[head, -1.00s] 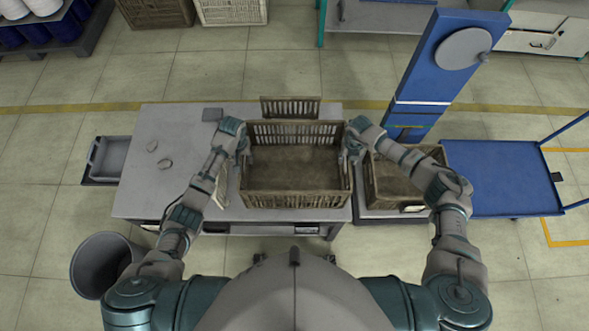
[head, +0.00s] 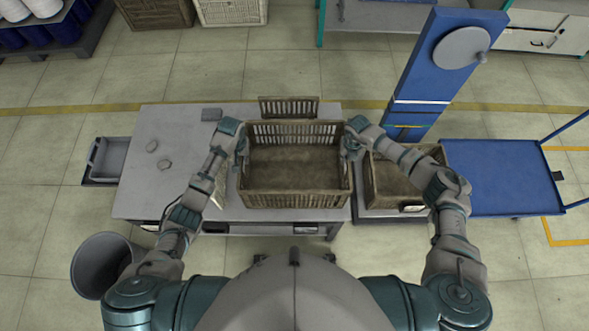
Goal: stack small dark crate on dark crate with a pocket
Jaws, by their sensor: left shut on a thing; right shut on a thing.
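A dark brown slatted crate (head: 295,200), open at the top and empty, is held level between my two grippers over the table. My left gripper (head: 241,147) is shut on its left end wall. My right gripper (head: 350,147) is shut on its right end wall. A second dark crate (head: 412,208), with a pale label or pocket on its near wall, stands to the right on a low grey platform. My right forearm covers part of it. The held crate hides what is directly beneath it.
A grey table (head: 140,190) bears two small pale pieces and a small grey block (head: 211,114). A slatted panel (head: 288,105) shows behind the held crate. A blue column (head: 430,75) and blue cart (head: 500,175) are at right, a grey bin (head: 100,262) at lower left.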

